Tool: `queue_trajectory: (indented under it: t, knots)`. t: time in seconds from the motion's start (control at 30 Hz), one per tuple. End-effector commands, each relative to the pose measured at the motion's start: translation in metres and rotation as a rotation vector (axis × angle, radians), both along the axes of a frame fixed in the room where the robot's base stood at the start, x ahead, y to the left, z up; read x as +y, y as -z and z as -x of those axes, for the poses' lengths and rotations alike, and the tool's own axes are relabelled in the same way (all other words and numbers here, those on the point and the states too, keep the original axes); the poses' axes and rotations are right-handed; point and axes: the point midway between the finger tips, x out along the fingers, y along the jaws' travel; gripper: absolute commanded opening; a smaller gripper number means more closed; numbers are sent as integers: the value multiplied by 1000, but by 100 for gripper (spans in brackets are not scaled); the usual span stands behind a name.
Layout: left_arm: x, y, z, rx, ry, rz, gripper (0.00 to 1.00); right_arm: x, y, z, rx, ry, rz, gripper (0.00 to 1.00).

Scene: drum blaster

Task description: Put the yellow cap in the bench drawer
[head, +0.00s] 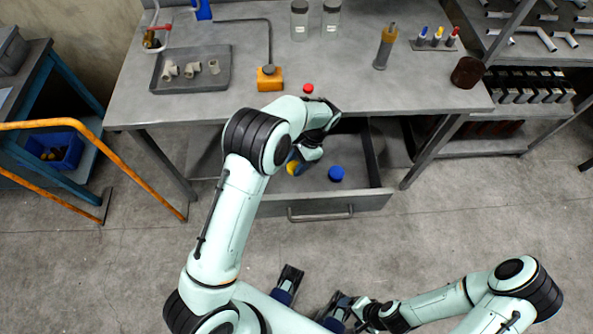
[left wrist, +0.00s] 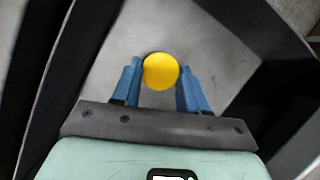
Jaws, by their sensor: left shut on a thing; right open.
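The yellow cap (head: 292,168) is over the open bench drawer (head: 325,203). My left gripper (head: 297,163) reaches down inside the drawer's outline and is shut on the cap. In the left wrist view the round yellow cap (left wrist: 160,71) sits between the two blue fingers (left wrist: 160,84), with the grey drawer floor behind it. I cannot tell whether the cap touches the floor. My forearm and wrist hide part of the drawer's left side in the head view. My right gripper (head: 357,312) is open and empty, low in the view, away from the drawer.
A blue cap (head: 336,173) lies in the drawer, right of my left gripper. A red cap (head: 308,88) lies on the bench top (head: 345,95) near its front edge. A tray of fittings (head: 191,69) and an orange block (head: 270,79) stand behind.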

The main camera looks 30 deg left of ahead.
Motion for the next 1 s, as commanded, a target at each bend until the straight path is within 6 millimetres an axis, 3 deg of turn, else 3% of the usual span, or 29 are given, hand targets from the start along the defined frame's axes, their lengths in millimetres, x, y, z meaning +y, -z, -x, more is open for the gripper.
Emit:
queue_trajectory:
  t: [0.27, 0.5, 0.87, 0.9, 0.97, 1.0]
  knots:
    - [0, 23, 0, 2, -1, -1, 15, 0, 2, 1, 1, 0, 0, 79]
    - [0, 57, 0, 1, -1, -1, 15, 0, 4, 1, 2, 0, 0, 79]
    - [0, 61, 0, 0, -1, 0, 15, 0, 6, 2, 2, 0, 0, 79]
    - [0, 61, 0, 0, -1, 0, 46, 0, 6, 2, 2, 0, 0, 79]
    - [0, 61, 0, 0, -1, 0, 66, 0, 6, 2, 2, 0, 0, 79]
    - [0, 61, 0, 0, -1, 0, 68, 0, 6, 2, 2, 0, 0, 79]
